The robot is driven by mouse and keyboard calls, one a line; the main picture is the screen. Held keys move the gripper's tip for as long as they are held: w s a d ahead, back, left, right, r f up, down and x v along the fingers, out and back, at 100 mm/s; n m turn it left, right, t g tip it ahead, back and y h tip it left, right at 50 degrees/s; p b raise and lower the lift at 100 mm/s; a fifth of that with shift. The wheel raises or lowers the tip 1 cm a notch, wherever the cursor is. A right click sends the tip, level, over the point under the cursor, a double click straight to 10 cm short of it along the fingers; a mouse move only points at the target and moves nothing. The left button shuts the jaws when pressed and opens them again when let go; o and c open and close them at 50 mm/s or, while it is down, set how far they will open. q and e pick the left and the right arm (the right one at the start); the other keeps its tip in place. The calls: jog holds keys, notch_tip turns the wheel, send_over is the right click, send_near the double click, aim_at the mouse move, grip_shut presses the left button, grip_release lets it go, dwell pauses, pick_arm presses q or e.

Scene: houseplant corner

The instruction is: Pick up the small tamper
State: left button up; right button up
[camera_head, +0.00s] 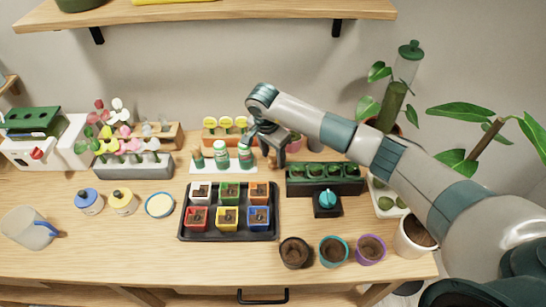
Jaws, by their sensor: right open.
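A small black square block with a round teal knob (326,200) stands on the table right of the black tray and in front of the dark green planter; it looks like the small tamper, though I cannot be sure. My right gripper (270,153) is open and points down above the back of the table, behind the tray. It is to the left of and behind the teal-knobbed block, and apart from it. I see nothing between its fingers. My left gripper is not in view.
The black tray (183,234) holds several colored square pots. Green-and-white bottle-like items stand on a white rack (206,170) near my right gripper. A dark green planter (300,185) stands under my right forearm. Round soil pots (334,250) line the front right. Bare wood shows at front left.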

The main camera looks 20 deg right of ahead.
aim_at(273, 153)
jog(key=shift+f, duration=0.25)
jog(key=c, duration=1.1)
jog(key=shift+r, duration=0.15)
jog(key=shift+w+r+b, duration=0.1)
jog(key=shift+r+b, duration=0.4)
jog(key=shift+r, duration=0.1)
notch_tip(273, 153, up, 7)
jog(key=b, duration=0.3)
jog(key=shift+r, duration=0.8)
